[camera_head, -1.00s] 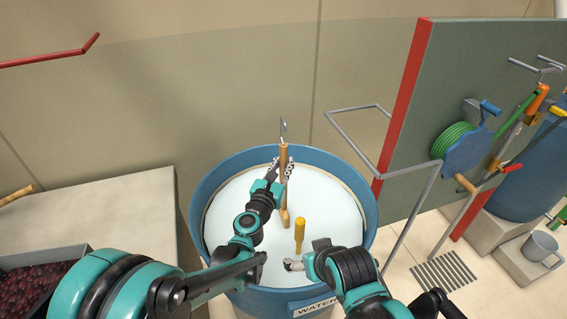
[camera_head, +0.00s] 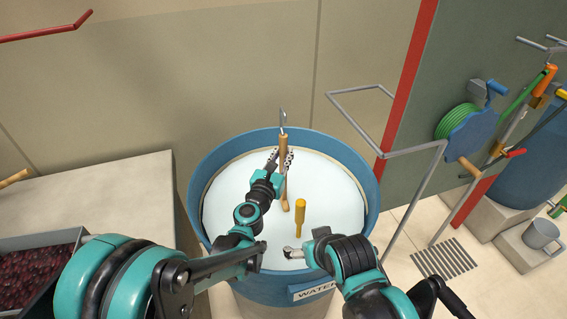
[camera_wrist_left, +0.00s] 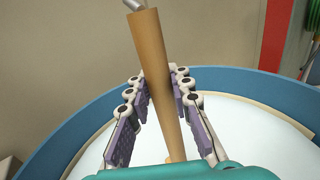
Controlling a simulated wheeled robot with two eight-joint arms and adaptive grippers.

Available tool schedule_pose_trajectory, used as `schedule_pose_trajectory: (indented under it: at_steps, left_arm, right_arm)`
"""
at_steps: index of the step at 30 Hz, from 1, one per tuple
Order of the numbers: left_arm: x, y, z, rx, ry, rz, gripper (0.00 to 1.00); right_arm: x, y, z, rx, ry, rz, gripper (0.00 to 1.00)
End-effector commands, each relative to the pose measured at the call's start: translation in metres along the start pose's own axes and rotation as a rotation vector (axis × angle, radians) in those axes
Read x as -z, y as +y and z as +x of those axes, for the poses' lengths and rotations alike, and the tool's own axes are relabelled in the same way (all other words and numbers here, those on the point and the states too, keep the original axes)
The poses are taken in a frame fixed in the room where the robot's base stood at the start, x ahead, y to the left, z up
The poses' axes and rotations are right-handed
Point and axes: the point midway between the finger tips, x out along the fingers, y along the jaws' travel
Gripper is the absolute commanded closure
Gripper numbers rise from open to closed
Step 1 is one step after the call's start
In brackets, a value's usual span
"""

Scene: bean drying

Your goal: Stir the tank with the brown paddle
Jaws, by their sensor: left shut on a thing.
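The blue tank (camera_head: 205,177) stands in the middle of the head view, filled with a pale white surface (camera_head: 330,190). The brown paddle (camera_head: 283,146) stands nearly upright in the tank, with a metal hook at its top; its lower part is in the liquid. My left gripper (camera_head: 277,158) is shut on the paddle's shaft. In the left wrist view the brown shaft (camera_wrist_left: 150,65) runs between the two finger pads. My right gripper (camera_head: 293,253) is low over the tank's near side, and its fingers are too small to read.
A pale counter (camera_head: 120,190) with a tray of dark red beans (camera_head: 35,275) is at the left. A grey metal bar frame (camera_head: 400,152) stands right of the tank. A green hose reel (camera_head: 470,125) hangs on the panel, and a grey mug (camera_head: 542,235) sits at the far right.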

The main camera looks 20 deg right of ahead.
Motion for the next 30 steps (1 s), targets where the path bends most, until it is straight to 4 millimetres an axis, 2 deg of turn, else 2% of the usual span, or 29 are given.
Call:
schedule_pose_trajectory:
  at_steps: [30]
  left_arm:
    - [0.0, 0.083, -0.063, -0.003, 0.0, 0.0, 1.0]
  right_arm:
    - [-0.004, 0.0, 0.006, 0.0, 0.0, 0.0, 0.17]
